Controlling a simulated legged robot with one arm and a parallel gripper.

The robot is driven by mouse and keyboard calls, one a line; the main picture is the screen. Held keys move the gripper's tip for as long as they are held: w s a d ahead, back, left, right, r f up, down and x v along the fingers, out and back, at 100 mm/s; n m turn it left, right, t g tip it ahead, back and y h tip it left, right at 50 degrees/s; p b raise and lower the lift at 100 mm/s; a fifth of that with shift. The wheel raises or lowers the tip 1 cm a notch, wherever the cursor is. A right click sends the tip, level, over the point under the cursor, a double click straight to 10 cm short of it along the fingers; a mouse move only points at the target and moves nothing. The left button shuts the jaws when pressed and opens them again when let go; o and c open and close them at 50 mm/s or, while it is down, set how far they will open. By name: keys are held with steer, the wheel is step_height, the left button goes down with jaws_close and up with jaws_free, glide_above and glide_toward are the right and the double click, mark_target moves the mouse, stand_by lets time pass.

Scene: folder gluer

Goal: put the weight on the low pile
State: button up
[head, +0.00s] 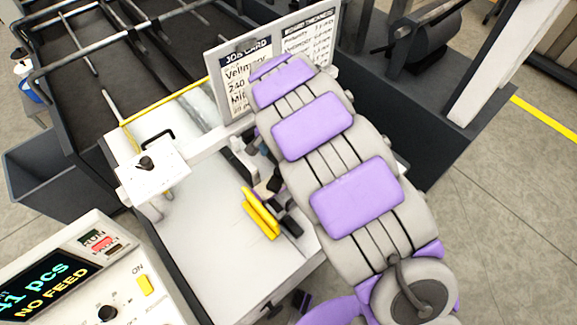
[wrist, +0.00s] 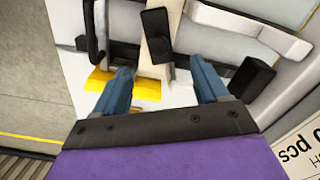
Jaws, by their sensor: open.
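I cannot tell for certain which thing is the weight. No separate pile of blanks stands out. In the wrist view my gripper (wrist: 164,90) is open, its two blue fingers apart with nothing held between them. Beyond the fingers is a black upright piece (wrist: 157,35) on a pale bar, with yellow parts (wrist: 145,88) close to the left finger. In the head view my arm covers much of the feed area, and the gripper is mostly hidden beside the yellow parts (head: 261,213).
A job card board (head: 235,85) stands behind my arm. The control panel (head: 85,285) at lower left reads "NO FEED". A black block (wrist: 245,80) is close to the right finger. A yellow bar (head: 165,101) crosses the feeder. The table's near-left surface is clear.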

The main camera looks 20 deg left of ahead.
steer(key=shift+r, duration=0.15)
steer(key=s+d+r, duration=0.1)
steer(key=d+r, duration=0.4)
steer(key=d, duration=0.3)
steer(key=s+d+r+m, duration=0.15)
steer(key=d+r, duration=0.25)
steer(key=d, duration=0.5)
steer(key=s+d+r+n, duration=0.1)
steer(key=s+d+r, duration=0.1)
steer(key=d+r, duration=0.45)
steer(key=s+d+g, duration=0.1)
steer(key=s+d, duration=0.5)
steer(key=s, duration=0.5)
steer(key=s+d+n, duration=0.1)
steer(key=s+d, duration=0.6)
steer(key=s, duration=0.4)
steer(key=shift+s+d+r+g, duration=0.15)
steer(key=shift+d+r+g, duration=0.05)
steer(key=shift+r+g, duration=0.2)
steer(key=shift+n, duration=0.25)
steer(key=shift+f+b, duration=0.6)
steer(key=shift+f, duration=0.05)
